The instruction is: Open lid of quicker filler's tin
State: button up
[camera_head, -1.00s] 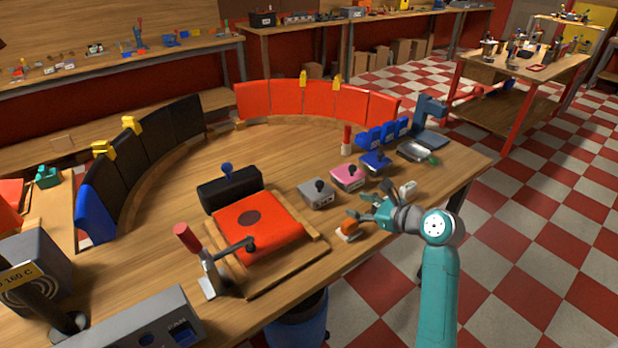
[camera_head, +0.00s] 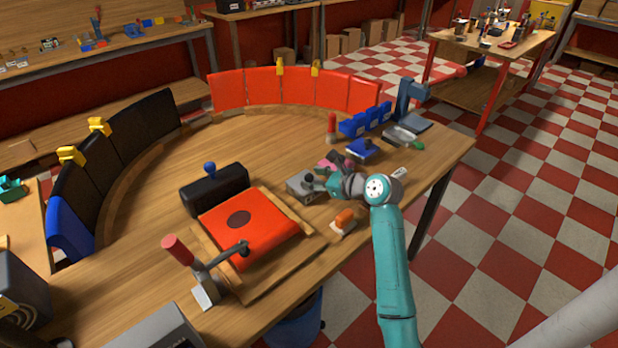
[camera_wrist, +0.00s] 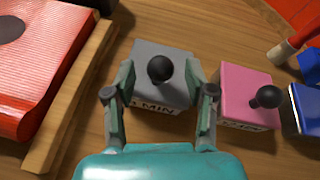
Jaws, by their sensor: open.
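A grey tin (camera_wrist: 178,82) with a black ball knob (camera_wrist: 160,68) on its lid stands on the bench. Its front label reads "MIN", with the figure before it partly hidden. The lid looks shut. A pink tin (camera_wrist: 245,88) with a black knob stands to its right, its label too small to read for sure. A blue tin (camera_wrist: 309,106) stands further right, cut by the frame. My gripper (camera_wrist: 160,73) is open, its fingers on either side of the grey tin's knob, holding nothing. In the head view my gripper (camera_head: 320,178) is over the grey tin (camera_head: 298,188) and partly hides the pink one.
An orange-topped block (camera_head: 343,220) lies near the bench's front edge. A red-topped cylinder (camera_head: 331,128) and blue bins (camera_head: 365,121) stand behind the tins.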

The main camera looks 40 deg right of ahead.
jog(key=shift+x, duration=1.15)
grip_shut()
